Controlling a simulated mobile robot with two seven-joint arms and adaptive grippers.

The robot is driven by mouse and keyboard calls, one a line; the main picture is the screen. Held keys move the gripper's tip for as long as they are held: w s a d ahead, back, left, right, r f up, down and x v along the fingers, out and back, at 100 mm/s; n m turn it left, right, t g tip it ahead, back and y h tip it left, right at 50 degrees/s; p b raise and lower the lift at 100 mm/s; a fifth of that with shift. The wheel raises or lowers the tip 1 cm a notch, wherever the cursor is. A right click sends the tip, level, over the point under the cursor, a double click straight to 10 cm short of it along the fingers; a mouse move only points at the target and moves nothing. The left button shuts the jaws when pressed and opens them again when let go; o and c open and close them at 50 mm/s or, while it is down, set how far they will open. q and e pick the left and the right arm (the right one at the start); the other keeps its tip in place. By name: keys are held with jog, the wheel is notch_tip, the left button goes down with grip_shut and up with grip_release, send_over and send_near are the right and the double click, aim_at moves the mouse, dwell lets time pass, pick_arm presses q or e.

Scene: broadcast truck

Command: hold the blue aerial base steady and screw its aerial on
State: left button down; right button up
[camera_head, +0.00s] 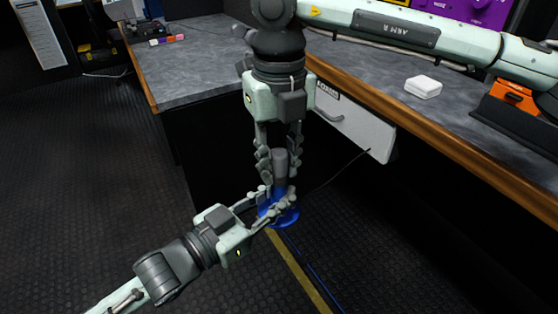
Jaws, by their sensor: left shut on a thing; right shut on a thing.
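The blue aerial base (281,217) is a round blue disc with a short blue neck, low in the middle of the head view. My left gripper (282,202) comes in from the lower left and is shut on the base at its neck. A grey cylindrical aerial (280,163) stands upright directly above the base. My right gripper (279,160) reaches down from above, with its fingers shut on the aerial from both sides. The joint between aerial and base is partly hidden by the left fingers, so I cannot tell how they meet.
A grey worktop with a wooden edge (430,135) runs along the right, with a white box (423,87) and an orange-and-black item (513,95) on it. A white panel (355,125) is below. Dark floor (90,200) lies open at the left.

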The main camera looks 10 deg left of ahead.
jog(key=m, duration=0.7)
jog(key=shift+m, duration=0.3)
jog(key=m, duration=0.7)
jog(key=o, duration=1)
notch_tip(320, 180, up, 12)
